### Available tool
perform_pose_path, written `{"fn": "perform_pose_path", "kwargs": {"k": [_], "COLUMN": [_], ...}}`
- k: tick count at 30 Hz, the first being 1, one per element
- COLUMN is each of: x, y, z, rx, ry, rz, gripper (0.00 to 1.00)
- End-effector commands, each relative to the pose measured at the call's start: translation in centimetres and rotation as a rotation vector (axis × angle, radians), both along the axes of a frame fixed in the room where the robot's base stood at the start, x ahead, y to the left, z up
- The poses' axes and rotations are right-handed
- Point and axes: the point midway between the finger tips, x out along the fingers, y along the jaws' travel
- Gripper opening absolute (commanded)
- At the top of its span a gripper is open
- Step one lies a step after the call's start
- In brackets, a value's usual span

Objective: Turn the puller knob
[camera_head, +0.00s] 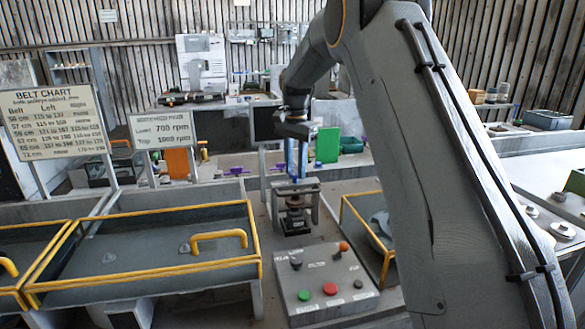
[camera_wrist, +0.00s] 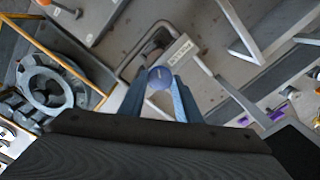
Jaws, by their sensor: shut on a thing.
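The puller knob (camera_wrist: 160,77) is a round grey-blue disc in the wrist view, between the tips of my gripper's blue fingers. My gripper (camera_wrist: 158,90) is shut on it, with one finger on each side. In the head view my gripper (camera_head: 296,175) points down from above onto the puller (camera_head: 295,213), a dark upright device in a grey frame on the bench. The knob itself is mostly hidden by the fingers there. A small label plate (camera_wrist: 181,51) lies beside the knob in the wrist view.
A control box (camera_head: 323,280) with red and green buttons stands in front of the puller. Yellow-rimmed trays (camera_head: 150,285) lie to the left, and another tray (camera_head: 388,262) is to the right, holding a ring-shaped part (camera_wrist: 47,88). Sign boards (camera_head: 162,129) stand behind.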

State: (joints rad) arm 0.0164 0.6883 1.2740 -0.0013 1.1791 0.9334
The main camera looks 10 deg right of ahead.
Motion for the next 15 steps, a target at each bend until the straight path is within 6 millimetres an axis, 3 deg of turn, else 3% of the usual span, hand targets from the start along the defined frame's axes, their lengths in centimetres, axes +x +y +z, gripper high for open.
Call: {"fn": "perform_pose_path", "kwargs": {"k": [14,15], "x": [-0.21,-0.2], "y": [0.27,0.26], "z": [-0.2,-0.2], "rx": [0.004,0.003], "ry": [0.008,0.007], "rz": [-0.01,-0.01], "gripper": [0.08,0.37]}}
